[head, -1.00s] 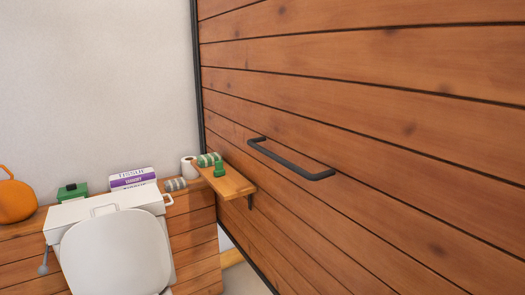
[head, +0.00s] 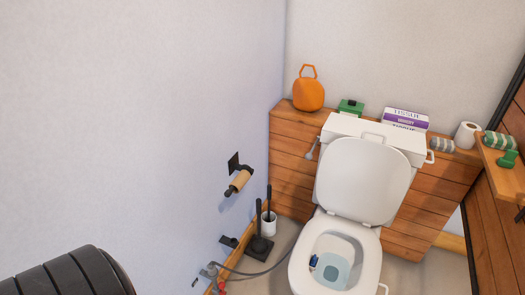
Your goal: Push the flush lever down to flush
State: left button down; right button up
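The white toilet (head: 364,180) stands against a low wooden wall, with its lid up against the tank (head: 372,132) and its bowl open. A small grey lever (head: 311,149) hangs on the left side of the tank, its lower end slanting down and left. A white handle-like bar (head: 430,157) sticks out at the tank's right side. Neither of my grippers shows. A dark ribbed part at the lower left corner seems to be my own arm, and nothing of it touches the toilet.
A toilet brush holder (head: 268,223), a paper roll holder (head: 238,181) and a hose (head: 262,274) are left of the toilet. A wooden shelf (head: 505,176) juts in at right.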

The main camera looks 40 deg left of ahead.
aim_at(308, 156)
jog(key=u, duration=0.85)
